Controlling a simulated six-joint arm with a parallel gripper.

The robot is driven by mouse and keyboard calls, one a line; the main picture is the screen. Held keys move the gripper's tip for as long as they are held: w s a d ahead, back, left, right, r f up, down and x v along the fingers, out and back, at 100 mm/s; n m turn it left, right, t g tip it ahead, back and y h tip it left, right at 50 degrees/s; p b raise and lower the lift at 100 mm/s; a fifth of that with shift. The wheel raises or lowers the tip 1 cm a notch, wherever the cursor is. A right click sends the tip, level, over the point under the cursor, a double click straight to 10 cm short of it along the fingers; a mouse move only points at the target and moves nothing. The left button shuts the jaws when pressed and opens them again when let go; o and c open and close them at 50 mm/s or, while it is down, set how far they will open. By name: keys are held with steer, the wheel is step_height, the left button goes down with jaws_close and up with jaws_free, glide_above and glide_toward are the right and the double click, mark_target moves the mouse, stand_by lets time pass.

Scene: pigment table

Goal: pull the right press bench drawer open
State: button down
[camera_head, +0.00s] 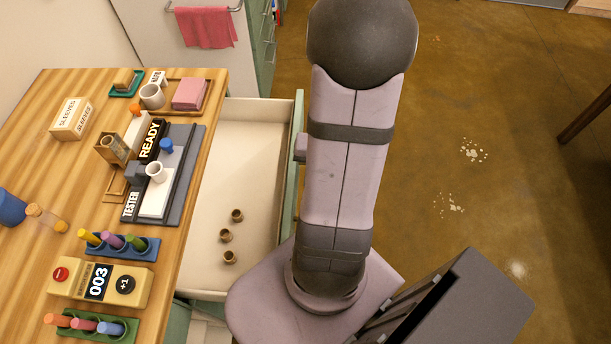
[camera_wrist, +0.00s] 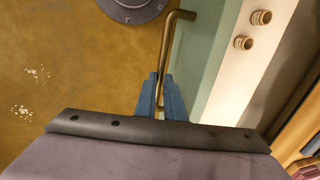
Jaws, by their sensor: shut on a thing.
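The drawer (camera_head: 245,180) stands pulled out from the right side of the wooden bench, with its pale inside showing. Its green front also shows in the wrist view (camera_wrist: 212,50). A brass bar handle (camera_wrist: 171,45) is fixed along that front. My gripper (camera_wrist: 163,90) has its blue fingers shut on the handle, near the handle's lower part in the wrist view. In the head view my arm hides the gripper, the handle and part of the drawer front.
Several small brass cups, one of them here (camera_head: 237,215), stand in the drawer. The wooden bench top (camera_head: 200,100) holds a tester (camera_head: 165,175), tube racks (camera_head: 122,247), a counter box (camera_head: 100,284) and a sleeves box (camera_head: 72,119).

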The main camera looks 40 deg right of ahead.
steer(key=shift+d, duration=0.1)
steer(key=c, duration=1.8)
jaws_free()
steer(key=shift+c, duration=0.2)
steer(key=shift+r, duration=0.1)
step_height(320, 180, up, 7)
steer(key=p, duration=0.1)
steer(key=shift+s+d, duration=0.45)
